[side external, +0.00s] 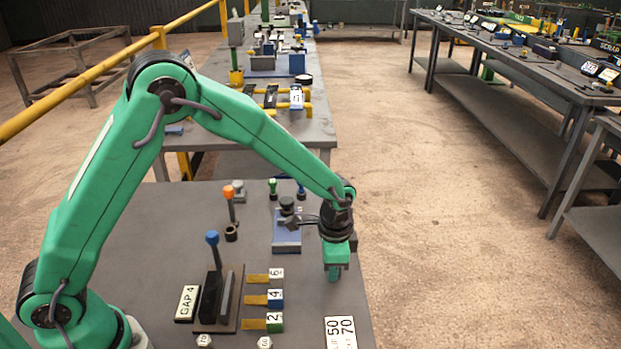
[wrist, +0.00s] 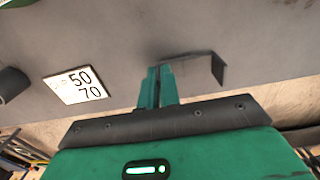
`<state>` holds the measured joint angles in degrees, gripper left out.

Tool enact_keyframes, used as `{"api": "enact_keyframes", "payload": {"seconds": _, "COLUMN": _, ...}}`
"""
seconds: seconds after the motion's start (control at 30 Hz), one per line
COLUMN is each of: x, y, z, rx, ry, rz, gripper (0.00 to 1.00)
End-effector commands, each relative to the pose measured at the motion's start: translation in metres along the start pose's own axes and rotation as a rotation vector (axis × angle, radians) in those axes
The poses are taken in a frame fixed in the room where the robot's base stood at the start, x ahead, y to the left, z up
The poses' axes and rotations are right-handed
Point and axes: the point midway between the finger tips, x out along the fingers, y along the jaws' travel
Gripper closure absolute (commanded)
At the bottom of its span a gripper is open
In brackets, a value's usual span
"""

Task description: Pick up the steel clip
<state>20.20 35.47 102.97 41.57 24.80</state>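My gripper (wrist: 160,72) points down, with its two green fingers close together and only a narrow line between them. The steel clip looks like the thin, dark, bent piece (wrist: 218,70) in the wrist view, just right of the fingertips. Its upper edge runs left behind the fingertips, so I cannot tell whether they grip it. In the side view my gripper (side external: 334,274) is low over the right edge of the near table, and the clip cannot be made out there.
A white plate marked 50 and 70 (side external: 341,332) lies in front of the gripper and also shows in the wrist view (wrist: 78,85). A blue block fixture (side external: 286,236) stands left of the gripper. A blue-knobbed lever (side external: 212,238) stands further left. The table's right edge is close.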

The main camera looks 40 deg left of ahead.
Motion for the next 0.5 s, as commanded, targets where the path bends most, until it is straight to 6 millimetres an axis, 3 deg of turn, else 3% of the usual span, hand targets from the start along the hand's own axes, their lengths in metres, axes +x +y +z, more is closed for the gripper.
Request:
{"api": "enact_keyframes", "payload": {"seconds": 0.27, "x": -0.034, "y": 0.000, "z": -0.001, "rx": 0.000, "ry": 0.004, "rz": -0.002, "gripper": 1.00}}
{"api": "enact_keyframes", "payload": {"seconds": 0.5, "x": -0.059, "y": 0.040, "z": 0.004, "rx": 0.005, "ry": 0.002, "rz": -0.001, "gripper": 1.00}}
